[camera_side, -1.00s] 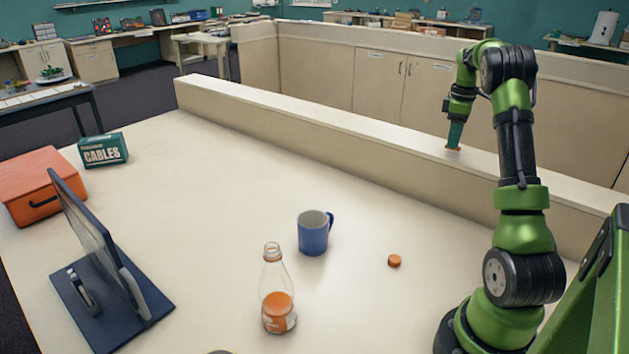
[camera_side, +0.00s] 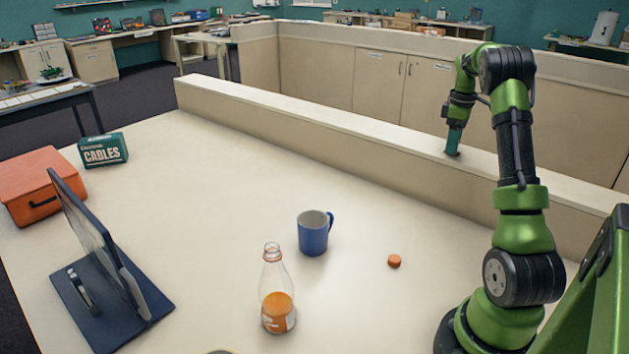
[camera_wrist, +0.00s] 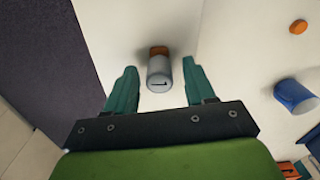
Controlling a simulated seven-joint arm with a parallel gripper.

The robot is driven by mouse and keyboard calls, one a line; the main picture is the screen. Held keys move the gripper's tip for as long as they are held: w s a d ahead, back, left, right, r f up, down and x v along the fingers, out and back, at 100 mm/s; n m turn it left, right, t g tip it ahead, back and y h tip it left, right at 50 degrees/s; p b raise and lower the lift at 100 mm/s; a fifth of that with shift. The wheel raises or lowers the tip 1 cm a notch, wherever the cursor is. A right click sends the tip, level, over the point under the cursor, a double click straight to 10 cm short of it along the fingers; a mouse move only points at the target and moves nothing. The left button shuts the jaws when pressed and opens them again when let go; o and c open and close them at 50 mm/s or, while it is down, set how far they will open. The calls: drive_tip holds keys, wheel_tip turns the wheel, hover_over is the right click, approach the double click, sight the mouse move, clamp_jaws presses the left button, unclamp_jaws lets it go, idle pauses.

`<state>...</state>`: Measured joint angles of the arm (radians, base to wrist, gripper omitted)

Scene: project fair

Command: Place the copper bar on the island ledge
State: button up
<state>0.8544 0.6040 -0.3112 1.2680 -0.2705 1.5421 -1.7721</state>
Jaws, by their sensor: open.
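The island ledge (camera_side: 320,122) is the long pale raised strip along the far side of the table. It also fills the middle of the wrist view (camera_wrist: 108,30). My gripper (camera_side: 453,150) is low over the right part of the ledge. In the wrist view my gripper (camera_wrist: 160,82) is open, with one teal finger on each side of a short piece. That piece has a grey, rounded body with a dark mark and a copper-orange end (camera_wrist: 158,51) at the ledge; I take it for the copper bar. Gaps show between it and both fingers. In the side view the fingers hide it.
A blue mug (camera_side: 313,232), an orange cap (camera_side: 394,261) and a bottle of orange liquid (camera_side: 277,292) stand on the table. A dark stand with a panel (camera_side: 110,265), an orange case (camera_side: 38,190) and a CABLES box (camera_side: 103,150) are at left.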

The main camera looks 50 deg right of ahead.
wheel_tip(320, 180, up, 12)
drive_tip(key=w+a+r+m+t, duration=0.1)
drive_tip(key=w+a+r, duration=0.15)
drive_tip(key=a, duration=0.45)
drive_tip(key=w+a+r+t, duration=0.1)
drive_tip(key=w+a, duration=0.2)
drive_tip(key=a, duration=0.3)
drive_tip(key=a+f+m+t, duration=0.2)
drive_tip(key=a+t, duration=0.1)
drive_tip(key=a, duration=2)
drive_tip(key=s+a+f+m+t+y, duration=0.2)
drive_tip(key=s+a+f, duration=0.4)
drive_tip(key=a, duration=0.4)
drive_tip(key=shift+s+a+m, duration=0.35)
drive_tip(key=shift+s+m, duration=0.05)
drive_tip(key=shift+s, duration=0.1)
